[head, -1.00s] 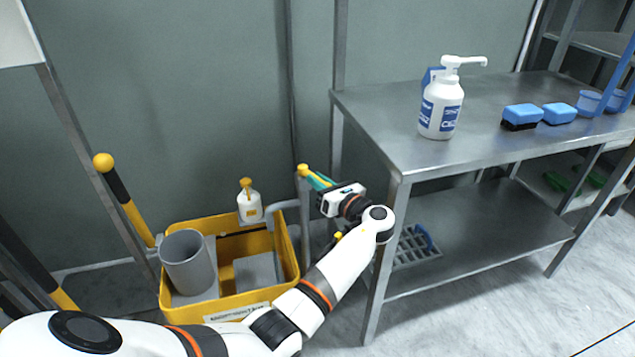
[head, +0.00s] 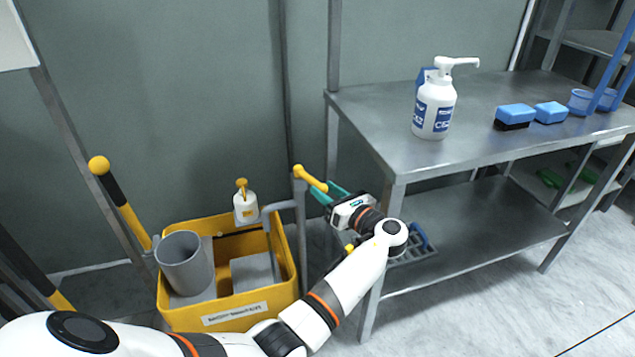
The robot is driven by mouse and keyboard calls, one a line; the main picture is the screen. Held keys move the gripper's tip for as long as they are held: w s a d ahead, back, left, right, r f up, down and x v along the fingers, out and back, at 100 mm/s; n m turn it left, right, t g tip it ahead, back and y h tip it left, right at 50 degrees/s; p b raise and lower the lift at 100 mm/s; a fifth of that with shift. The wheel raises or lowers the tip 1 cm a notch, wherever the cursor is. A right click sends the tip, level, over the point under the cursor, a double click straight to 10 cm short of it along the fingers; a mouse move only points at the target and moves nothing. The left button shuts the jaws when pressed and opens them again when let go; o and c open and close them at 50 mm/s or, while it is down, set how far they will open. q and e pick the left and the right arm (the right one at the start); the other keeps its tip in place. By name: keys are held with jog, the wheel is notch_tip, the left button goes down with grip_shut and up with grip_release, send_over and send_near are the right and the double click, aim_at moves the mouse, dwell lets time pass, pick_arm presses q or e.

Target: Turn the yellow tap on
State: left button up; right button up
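The yellow tap lever (head: 311,179) sits on top of a grey upright pipe (head: 302,235) beside the yellow basin and slants down to the right. My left gripper (head: 328,192) is at the lever's right end. Its two teal fingers are spread apart, one on each side near the lever's tip. I cannot tell whether they touch it. My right gripper is out of view.
The yellow basin (head: 230,311) holds a grey cylinder (head: 184,262). A white bottle with a yellow top (head: 245,208) is at its back edge. A steel table (head: 390,120) to the right carries a white pump bottle (head: 434,108) and blue brushes (head: 515,115). A yellow-black post (head: 120,200) stands left.

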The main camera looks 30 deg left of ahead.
pick_arm(q)
jog(key=shift+v, duration=1.4)
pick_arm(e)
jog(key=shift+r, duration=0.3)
